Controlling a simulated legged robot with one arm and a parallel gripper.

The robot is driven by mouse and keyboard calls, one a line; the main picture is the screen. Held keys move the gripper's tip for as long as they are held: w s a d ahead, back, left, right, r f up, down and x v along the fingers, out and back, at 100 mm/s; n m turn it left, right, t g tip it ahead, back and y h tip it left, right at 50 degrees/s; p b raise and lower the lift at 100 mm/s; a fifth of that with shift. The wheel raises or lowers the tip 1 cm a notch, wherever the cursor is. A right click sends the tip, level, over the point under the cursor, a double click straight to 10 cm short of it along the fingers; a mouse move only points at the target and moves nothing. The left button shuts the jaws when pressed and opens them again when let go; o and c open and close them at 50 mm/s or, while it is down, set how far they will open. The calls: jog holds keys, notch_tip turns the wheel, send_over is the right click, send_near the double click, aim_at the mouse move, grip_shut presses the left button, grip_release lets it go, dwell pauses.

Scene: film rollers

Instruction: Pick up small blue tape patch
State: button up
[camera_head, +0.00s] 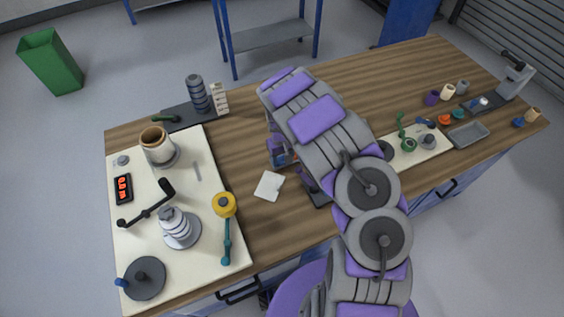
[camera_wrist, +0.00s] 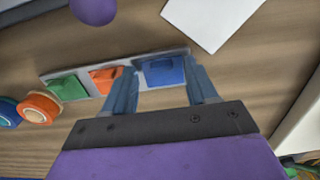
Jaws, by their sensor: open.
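In the wrist view, a small blue tape patch (camera_wrist: 163,71) lies at the right end of a narrow grey strip (camera_wrist: 92,88) on the wooden table. An orange patch (camera_wrist: 104,79) and a green patch (camera_wrist: 68,87) lie to its left on the same strip. My gripper (camera_wrist: 163,76) is open, with one finger on each side of the blue patch in the picture. The left finger overlaps the orange patch's edge in view. I cannot tell the height of the fingertips above the patch. In the head view, my arm hides most of this area.
A white sheet (camera_wrist: 212,18) lies beyond the patches, also in the head view (camera_head: 269,186). Orange (camera_wrist: 38,108) and blue rolls stand left of the strip. A purple round thing (camera_wrist: 93,8) is at the top. A cream board with rollers (camera_head: 205,265) fills the table's left.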

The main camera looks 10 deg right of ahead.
jog(key=shift+a+f, duration=0.3)
jog(key=shift+f, duration=0.05)
jog(key=shift+a, duration=0.2)
jog(key=shift+d, duration=0.7)
jog(key=c, duration=0.4)
jog(key=shift+a, duration=0.1)
